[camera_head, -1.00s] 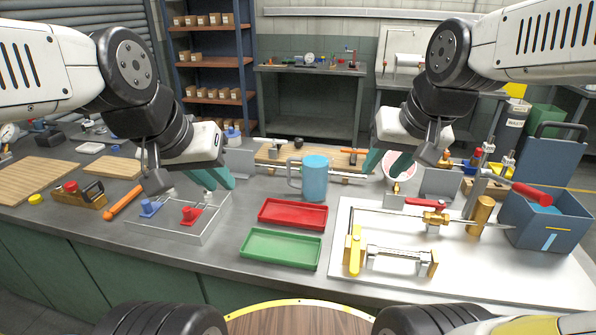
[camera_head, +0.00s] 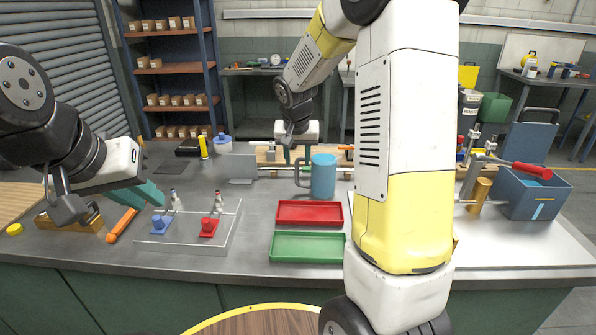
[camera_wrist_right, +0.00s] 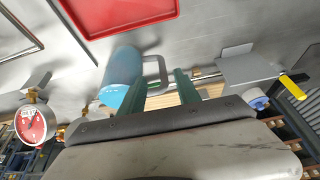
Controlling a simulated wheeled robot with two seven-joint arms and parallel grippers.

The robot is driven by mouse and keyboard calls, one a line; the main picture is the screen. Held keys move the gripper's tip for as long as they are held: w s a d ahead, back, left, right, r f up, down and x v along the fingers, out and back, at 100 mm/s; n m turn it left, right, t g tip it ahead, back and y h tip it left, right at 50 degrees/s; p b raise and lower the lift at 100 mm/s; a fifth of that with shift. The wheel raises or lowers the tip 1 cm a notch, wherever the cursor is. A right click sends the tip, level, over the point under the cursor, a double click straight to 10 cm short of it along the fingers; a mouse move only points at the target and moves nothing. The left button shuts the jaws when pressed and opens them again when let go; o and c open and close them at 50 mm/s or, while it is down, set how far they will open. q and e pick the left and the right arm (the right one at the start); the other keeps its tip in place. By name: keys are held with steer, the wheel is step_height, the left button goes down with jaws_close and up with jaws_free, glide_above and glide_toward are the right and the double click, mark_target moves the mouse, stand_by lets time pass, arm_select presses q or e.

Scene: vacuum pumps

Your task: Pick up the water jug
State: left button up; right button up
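The blue water jug (camera_head: 323,176) stands upright on the workbench behind the red tray, its handle on the left. In the right wrist view the jug (camera_wrist_right: 121,72) lies just ahead of my right gripper (camera_wrist_right: 160,84). Its two teal fingers are apart, with the handle in line with the gap between them; I cannot tell whether they touch it. In the head view my right gripper (camera_head: 291,153) is just left of and behind the jug, partly hidden. My left gripper (camera_head: 148,192) hovers over the bench's left part, its fingers overlapping in view.
The red tray (camera_head: 309,213) and the green tray (camera_head: 307,247) lie in front of the jug. A clear holder (camera_head: 185,244) with blue and red parts is left. A metal bracket (camera_head: 240,169) stands left of the jug. My right arm hides much of the white mat.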

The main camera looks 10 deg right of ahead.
mark_target(297, 171)
steer(key=x, duration=0.8)
steer(key=shift+w+a, duration=0.1)
steer(key=shift+w, duration=0.15)
jaws_close()
steer(key=shift+r, duration=0.1)
stand_by(1.0)
